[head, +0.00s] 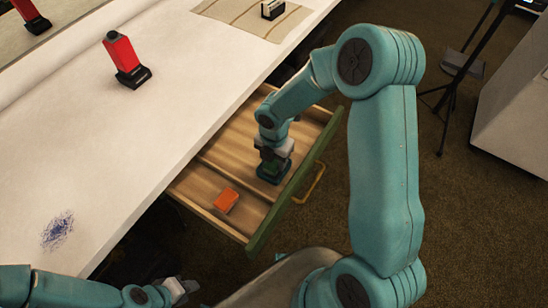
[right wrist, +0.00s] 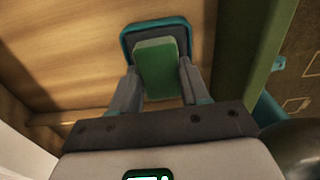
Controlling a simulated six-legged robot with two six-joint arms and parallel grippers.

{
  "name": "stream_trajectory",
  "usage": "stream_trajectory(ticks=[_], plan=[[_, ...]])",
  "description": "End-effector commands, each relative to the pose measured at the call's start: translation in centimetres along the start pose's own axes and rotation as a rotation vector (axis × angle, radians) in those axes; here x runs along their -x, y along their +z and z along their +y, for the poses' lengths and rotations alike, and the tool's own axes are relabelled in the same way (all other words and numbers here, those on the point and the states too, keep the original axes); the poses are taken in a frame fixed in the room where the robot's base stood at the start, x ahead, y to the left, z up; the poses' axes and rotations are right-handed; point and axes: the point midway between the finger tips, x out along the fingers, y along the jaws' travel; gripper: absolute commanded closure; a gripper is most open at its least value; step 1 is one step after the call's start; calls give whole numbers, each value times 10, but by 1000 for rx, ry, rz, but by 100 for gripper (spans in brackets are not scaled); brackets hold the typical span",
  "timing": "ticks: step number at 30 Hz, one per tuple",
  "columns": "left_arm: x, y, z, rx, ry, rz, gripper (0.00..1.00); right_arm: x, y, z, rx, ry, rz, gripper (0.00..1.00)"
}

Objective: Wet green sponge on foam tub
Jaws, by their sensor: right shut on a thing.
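The green sponge (right wrist: 157,65) is between the two fingers of my right gripper (right wrist: 158,85) in the right wrist view. The gripper is shut on it. The teal foam tub (right wrist: 172,22) is just beneath the sponge, its rim showing around the far end. I cannot tell how deep the sponge sits in it. In the head view my right gripper (head: 273,158) points down over the foam tub (head: 270,178) in the open drawer; the sponge is mostly hidden there. My left gripper (head: 181,289) is at the bottom left, low beside the counter; its jaw state is unclear.
The wooden drawer (head: 206,187) has a green front with a brass handle (head: 310,184). An orange block (head: 226,201) lies in its near part. A blue scribble mark (head: 57,231) and a red device (head: 122,58) are on the white counter (head: 130,145), which is otherwise largely clear.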

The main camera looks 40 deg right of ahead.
Motion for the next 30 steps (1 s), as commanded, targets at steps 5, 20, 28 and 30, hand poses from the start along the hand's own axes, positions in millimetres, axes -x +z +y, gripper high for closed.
stream_trajectory(ticks=[5,20,28,30], plan=[[16,0,6,0,0,0,62,18,0,0,0,0,0,79],[54,1,20,0,0,0,62,63,0,0,0,1,-1,79],[59,1,21,0,0,0,62,69,0,0,0,1,-1,79],[58,1,21,0,0,0,62,69,0,0,0,1,-1,79]])
